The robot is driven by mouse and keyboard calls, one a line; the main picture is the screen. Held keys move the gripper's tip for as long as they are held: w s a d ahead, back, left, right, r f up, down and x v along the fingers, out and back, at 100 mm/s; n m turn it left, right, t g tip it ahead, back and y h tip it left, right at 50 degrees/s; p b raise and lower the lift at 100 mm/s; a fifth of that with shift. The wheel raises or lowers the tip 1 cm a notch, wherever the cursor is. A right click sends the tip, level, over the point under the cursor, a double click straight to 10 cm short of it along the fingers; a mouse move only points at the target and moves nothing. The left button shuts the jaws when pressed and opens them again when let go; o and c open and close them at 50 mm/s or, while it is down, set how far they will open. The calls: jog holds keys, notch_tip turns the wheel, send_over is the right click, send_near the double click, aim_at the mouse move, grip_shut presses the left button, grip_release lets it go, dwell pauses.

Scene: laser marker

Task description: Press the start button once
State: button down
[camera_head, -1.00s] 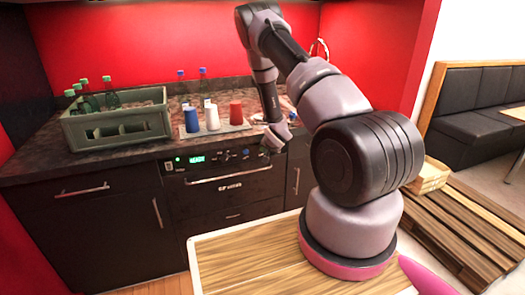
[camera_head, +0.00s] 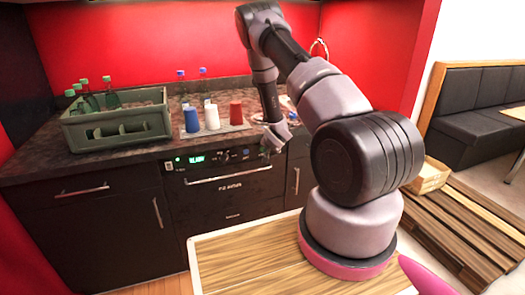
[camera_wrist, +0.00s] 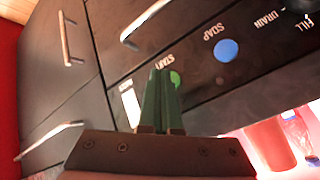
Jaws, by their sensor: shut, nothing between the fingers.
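The start button is a small green round button (camera_wrist: 175,78) in the wrist view, next to a START label. My gripper (camera_wrist: 160,73) is shut and empty, its dark fingers just in front of the panel beside the button and partly overlapping its left side. I cannot tell whether the fingertips touch it. In the head view my gripper (camera_head: 266,147) is at the right end of the black front panel (camera_head: 215,163), and the button is not clearly seen there. The panel's green display (camera_head: 196,159) is lit, its text too small to read surely.
A blue button (camera_wrist: 226,50) labelled SOAP and a white switch (camera_wrist: 131,108) flank the start button. On the counter are a green bottle crate (camera_head: 118,130) and a tray with a blue cup (camera_head: 191,120), a white cup (camera_head: 212,117) and a red cup (camera_head: 236,112).

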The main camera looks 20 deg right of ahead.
jog(key=shift+w, duration=0.4)
jog(key=shift+w, duration=0.35)
dwell(0.7)
jog(key=shift+s, duration=0.8)
jog(key=shift+s, duration=2.5)
